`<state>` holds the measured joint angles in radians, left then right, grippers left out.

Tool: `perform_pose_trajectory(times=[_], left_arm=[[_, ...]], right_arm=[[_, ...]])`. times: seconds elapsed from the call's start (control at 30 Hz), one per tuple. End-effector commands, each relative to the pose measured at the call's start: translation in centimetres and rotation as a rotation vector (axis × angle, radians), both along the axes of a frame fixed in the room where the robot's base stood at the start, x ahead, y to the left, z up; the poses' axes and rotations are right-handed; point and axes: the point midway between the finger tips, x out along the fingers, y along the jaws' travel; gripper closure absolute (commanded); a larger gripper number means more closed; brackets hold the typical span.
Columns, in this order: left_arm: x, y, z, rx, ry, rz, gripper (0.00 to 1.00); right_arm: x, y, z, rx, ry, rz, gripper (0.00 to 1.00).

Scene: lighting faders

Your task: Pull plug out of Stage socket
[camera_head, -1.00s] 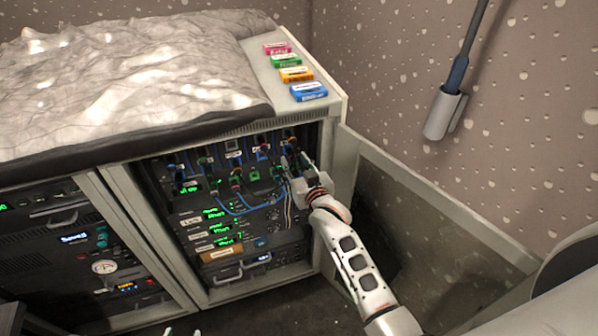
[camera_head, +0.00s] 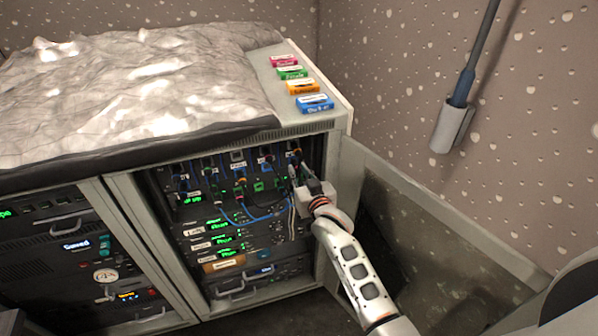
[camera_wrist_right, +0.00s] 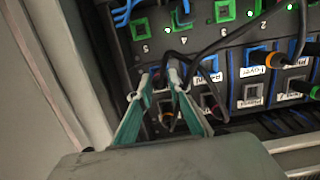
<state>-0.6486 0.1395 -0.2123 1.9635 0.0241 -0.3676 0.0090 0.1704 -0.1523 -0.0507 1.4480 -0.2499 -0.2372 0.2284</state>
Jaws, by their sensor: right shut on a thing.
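The patch panel (camera_head: 222,190) with rows of sockets is inside the open rack, and it also fills the top of the right wrist view. My right gripper (camera_head: 304,182) is at the panel's upper right. In the right wrist view its two green-sided fingers (camera_wrist_right: 162,88) are shut on a dark plug (camera_wrist_right: 167,119), which shows partly between them. A black cable (camera_wrist_right: 195,58) arcs beside the fingertips. I cannot tell whether the plug is still seated, and no Stage label is readable. My left gripper is not in view.
Blue cables (camera_head: 240,213) hang across the panel front. Another plug with an orange ring (camera_wrist_right: 272,60) sits near the gripper. The open rack door (camera_head: 350,190) stands close to my right arm. Coloured labelled boxes (camera_head: 303,87) lie on the rack top.

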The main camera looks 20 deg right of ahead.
Motion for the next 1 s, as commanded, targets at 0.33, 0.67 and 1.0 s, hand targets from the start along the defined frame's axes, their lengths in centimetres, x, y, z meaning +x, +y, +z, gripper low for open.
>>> perform_pose_trajectory(times=[0.33, 0.67, 1.0], left_arm=[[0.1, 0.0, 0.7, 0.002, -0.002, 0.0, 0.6], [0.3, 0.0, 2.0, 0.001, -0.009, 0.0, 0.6], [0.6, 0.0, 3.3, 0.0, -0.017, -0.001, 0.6]], right_arm=[[-1.0, 0.0, 0.1, 0.0, 0.001, 0.0, 1.0], [-2.5, -0.1, 0.1, 0.0, 0.0, 0.0, 1.0], [-4.0, -0.1, 0.1, 0.001, 0.001, 0.0, 1.0]])
